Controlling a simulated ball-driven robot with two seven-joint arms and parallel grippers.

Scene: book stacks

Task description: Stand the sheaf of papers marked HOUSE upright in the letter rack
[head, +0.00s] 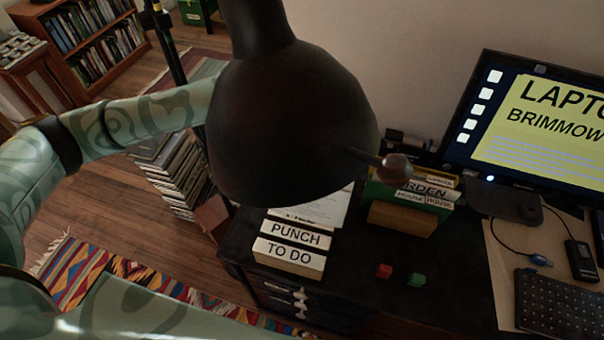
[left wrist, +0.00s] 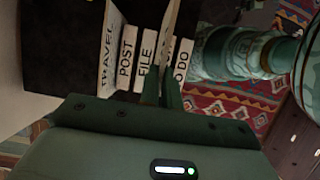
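The letter rack (head: 402,219) stands on the dark desk right of the black lampshade. It has a wooden front, with green behind. Labels show at it, one ending in RDEN and a HOUSE label (head: 409,196); the shade hides its left part. I cannot tell whether the HOUSE label belongs to a sheaf or to the rack. My left arm comes in from the left, its gripper hidden behind the shade. In the left wrist view my left gripper (left wrist: 161,92) has its fingers close together above the labelled paper stack; whether they hold the thin upright shape there is unclear. My right gripper is not in view.
The paper stack shows PUNCH (head: 296,235) and TO DO (head: 289,257) labels; TRAVEL (left wrist: 108,55), POST (left wrist: 127,57) and FILE (left wrist: 146,54) show from the wrist. The lampshade (head: 290,120) overhangs.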

